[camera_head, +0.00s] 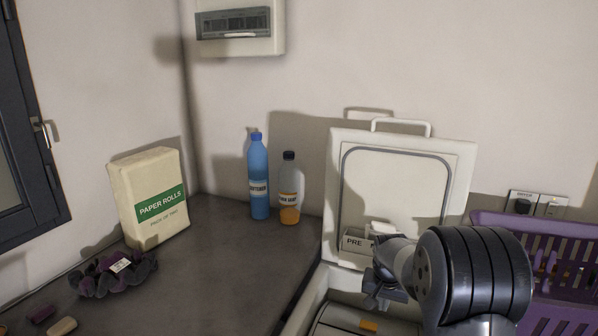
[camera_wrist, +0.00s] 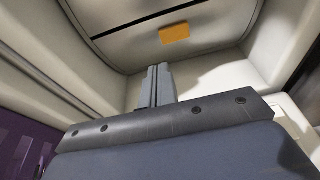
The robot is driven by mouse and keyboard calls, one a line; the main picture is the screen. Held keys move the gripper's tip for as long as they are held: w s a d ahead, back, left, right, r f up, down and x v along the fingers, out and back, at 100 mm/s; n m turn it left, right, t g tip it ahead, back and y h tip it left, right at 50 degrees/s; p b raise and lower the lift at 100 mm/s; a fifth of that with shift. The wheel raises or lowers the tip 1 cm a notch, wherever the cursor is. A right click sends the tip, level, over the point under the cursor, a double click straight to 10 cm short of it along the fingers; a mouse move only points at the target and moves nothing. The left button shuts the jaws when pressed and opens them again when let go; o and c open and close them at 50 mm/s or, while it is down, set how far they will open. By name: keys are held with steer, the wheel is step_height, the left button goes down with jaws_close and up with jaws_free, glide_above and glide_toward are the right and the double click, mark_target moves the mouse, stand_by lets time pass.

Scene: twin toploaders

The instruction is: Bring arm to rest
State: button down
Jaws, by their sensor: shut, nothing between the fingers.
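My gripper (camera_head: 378,287) is at the lower right in the head view, in front of the raised lid of a white toploader (camera_head: 457,165). My arm's dark ribbed section covers part of the view to its right. In the wrist view my gripper (camera_wrist: 157,72) shows its two fingers together, with nothing seen between them. Beyond the fingers is the machine's pale opening with an orange tab (camera_wrist: 174,33), which also shows in the head view (camera_head: 369,326). How far the fingers are from the machine is hard to tell.
A grey counter (camera_head: 235,265) at left holds a paper rolls pack (camera_head: 150,192), a blue bottle (camera_head: 259,178), a clear bottle with orange liquid (camera_head: 289,190) and a dark purple cloth bundle (camera_head: 112,273). A purple basket (camera_head: 500,222) stands at right, partly behind my arm.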

steer(key=s+v, duration=0.1)
steer(key=v, duration=0.4)
steer(key=s+a+f+m+g, duration=0.1)
steer(key=s+a+f+m, duration=0.1)
steer(key=m, duration=0.5)
steer(key=s+a+f+m+g+y, duration=0.1)
steer(key=s+a+f+m, duration=0.2)
steer(key=s+m, duration=0.4)
steer(key=shift+s+a+m, duration=0.35)
steer(key=shift+a+m, duration=0.15)
steer(key=shift+a, duration=0.3)
steer(key=shift+f, duration=0.1)
